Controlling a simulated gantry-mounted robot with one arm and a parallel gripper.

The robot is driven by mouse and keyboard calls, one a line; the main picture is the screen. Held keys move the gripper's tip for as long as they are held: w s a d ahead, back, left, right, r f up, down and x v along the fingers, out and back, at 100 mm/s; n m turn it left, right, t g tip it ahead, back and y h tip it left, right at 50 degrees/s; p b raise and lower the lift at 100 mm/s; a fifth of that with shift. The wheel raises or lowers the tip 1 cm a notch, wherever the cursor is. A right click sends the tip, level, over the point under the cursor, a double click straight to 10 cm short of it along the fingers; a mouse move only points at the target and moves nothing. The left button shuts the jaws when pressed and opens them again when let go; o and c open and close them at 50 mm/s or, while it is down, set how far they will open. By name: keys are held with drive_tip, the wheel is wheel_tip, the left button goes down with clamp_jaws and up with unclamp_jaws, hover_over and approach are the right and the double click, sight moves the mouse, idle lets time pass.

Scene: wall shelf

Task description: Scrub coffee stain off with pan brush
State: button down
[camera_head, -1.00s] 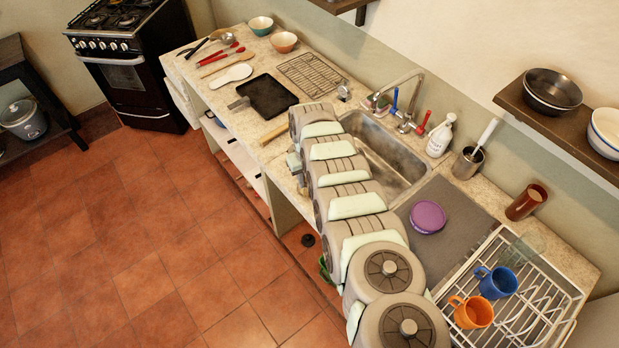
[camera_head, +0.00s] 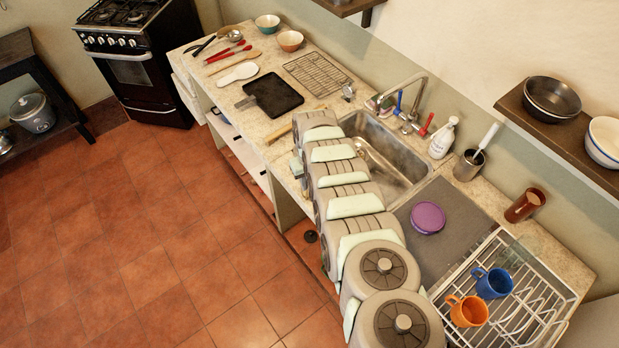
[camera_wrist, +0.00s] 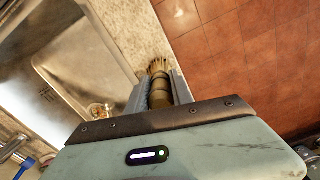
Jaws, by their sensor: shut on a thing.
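In the wrist view, my gripper (camera_wrist: 160,94) is shut on the pan brush (camera_wrist: 159,68), whose rounded brown body sits between the two fingers. I cannot tell whether the bristles touch the counter. I cannot make out the coffee stain in either view. In the head view, my arm hides the brush and most of the gripper.
The metal sink (camera_head: 395,150) with its tap (camera_head: 405,85) lies beside my arm. A purple round item (camera_head: 428,218) and the dish rack (camera_head: 535,290) with mugs are at the right.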

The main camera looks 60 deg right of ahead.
drive_tip(key=shift+s+a+p, duration=0.15)
drive_tip(key=shift+a+p, duration=0.05)
drive_tip(key=shift+p, duration=0.25)
drive_tip(key=shift+s+r+p, duration=0.1)
drive_tip(key=shift+s+p, duration=0.1)
drive_tip(key=shift+p, duration=0.1)
drive_tip(key=shift+s+p, duration=0.3)
drive_tip(key=shift+s+d+f, duration=0.1)
drive_tip(key=shift+d+f, duration=0.05)
drive_tip(key=shift+f, duration=0.05)
drive_tip(key=shift+s+d, duration=0.15)
drive_tip(key=shift+s, duration=0.05)
drive_tip(key=shift+d+b, duration=0.15)
drive_tip(key=shift+b, duration=0.3)
